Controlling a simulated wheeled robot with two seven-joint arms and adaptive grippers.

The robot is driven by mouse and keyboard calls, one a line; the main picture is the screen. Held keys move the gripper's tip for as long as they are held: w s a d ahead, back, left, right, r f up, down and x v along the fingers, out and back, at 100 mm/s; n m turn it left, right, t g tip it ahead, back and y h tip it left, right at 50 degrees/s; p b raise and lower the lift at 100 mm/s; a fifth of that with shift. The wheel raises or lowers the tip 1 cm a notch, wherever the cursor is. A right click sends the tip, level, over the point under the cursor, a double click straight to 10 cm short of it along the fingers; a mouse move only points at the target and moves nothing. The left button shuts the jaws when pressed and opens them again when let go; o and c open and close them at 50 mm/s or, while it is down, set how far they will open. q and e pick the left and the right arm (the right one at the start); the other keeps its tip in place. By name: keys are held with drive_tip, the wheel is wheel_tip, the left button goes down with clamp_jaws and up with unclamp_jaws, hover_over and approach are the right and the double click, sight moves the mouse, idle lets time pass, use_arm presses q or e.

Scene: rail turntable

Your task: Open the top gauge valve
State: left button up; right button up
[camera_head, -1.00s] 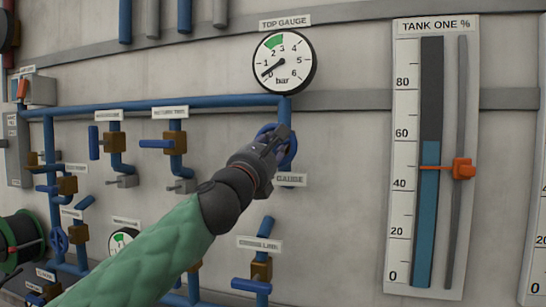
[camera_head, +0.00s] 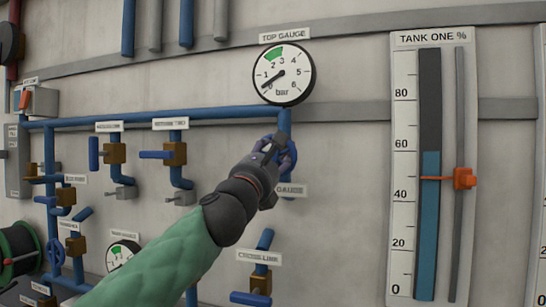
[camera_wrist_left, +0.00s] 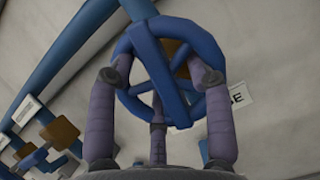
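The top gauge (camera_head: 284,73) is a round white dial with a green band, below a TOP GAUGE label; its needle points near 0. Below it, a blue handwheel valve (camera_head: 290,155) is on the blue pipe, beside a GAUGE label (camera_head: 291,190). My left gripper (camera_head: 281,148) covers much of the wheel. In the left wrist view, the spoked wheel (camera_wrist_left: 165,75) lies just beyond the purple fingers of the left gripper (camera_wrist_left: 160,72). The fingers are spread, with two tips overlapping opposite sides of the rim; contact is unclear. My right gripper is not in view.
A TANK ONE column (camera_head: 430,225) with an orange slider marker (camera_head: 464,179) stands on the right. A CROSS LINK valve (camera_head: 261,277) is below the wheel. Several pipes and valves fill the left wall. The wall right of the wheel is mostly bare.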

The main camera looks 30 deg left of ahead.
use_arm(q)
drive_tip(key=shift+s, duration=0.2)
drive_tip(key=v, duration=1.1)
drive_tip(key=shift+s+f, duration=0.2)
drive_tip(key=shift+s, duration=0.1)
drive_tip(key=shift+d, duration=0.1)
